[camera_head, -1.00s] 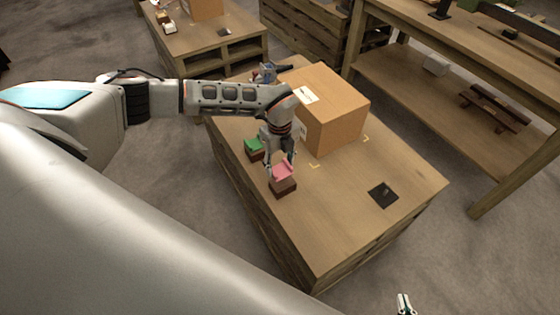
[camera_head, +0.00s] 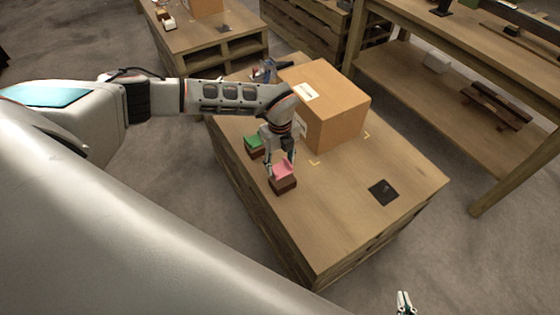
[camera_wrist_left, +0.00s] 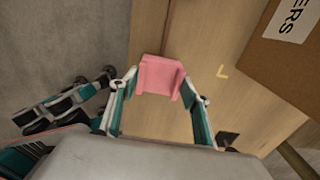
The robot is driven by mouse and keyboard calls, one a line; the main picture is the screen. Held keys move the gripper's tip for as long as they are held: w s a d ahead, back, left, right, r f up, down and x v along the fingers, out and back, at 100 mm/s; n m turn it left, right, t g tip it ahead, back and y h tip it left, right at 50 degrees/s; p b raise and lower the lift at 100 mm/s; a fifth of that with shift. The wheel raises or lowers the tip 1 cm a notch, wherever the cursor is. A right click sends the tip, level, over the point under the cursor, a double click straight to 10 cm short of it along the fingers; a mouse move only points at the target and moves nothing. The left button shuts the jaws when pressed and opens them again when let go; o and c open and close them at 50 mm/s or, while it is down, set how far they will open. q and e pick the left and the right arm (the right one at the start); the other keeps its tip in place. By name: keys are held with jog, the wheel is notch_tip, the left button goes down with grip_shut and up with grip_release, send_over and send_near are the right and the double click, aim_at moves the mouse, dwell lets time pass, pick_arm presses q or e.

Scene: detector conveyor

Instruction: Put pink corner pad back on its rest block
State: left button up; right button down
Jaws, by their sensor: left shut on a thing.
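The pink corner pad (camera_head: 284,168) sits at the top of its dark brown rest block (camera_head: 284,185) on the pallet table; I cannot tell whether it rests fully on it. My left gripper (camera_head: 280,165) reaches down from above with a finger on either side of the pad and is shut on it. In the left wrist view, the pink pad (camera_wrist_left: 158,76) lies between the teal-lined fingers (camera_wrist_left: 163,88) and hides the block. My right gripper (camera_head: 404,303) shows only as fingertips at the bottom edge, too small to read.
A green pad (camera_head: 254,141) on a similar block stands just behind to the left. A large cardboard box (camera_head: 330,105) stands close behind the left gripper. A black square plate (camera_head: 382,192) lies to the right. The table front (camera_head: 330,225) is clear.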

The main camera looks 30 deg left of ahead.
aim_at(280, 169)
pick_arm(q)
jog(key=shift+f+b, duration=0.6)
jog(key=shift+f, duration=1.1)
jog(key=o, duration=1.2)
notch_tip(280, 169, up, 12)
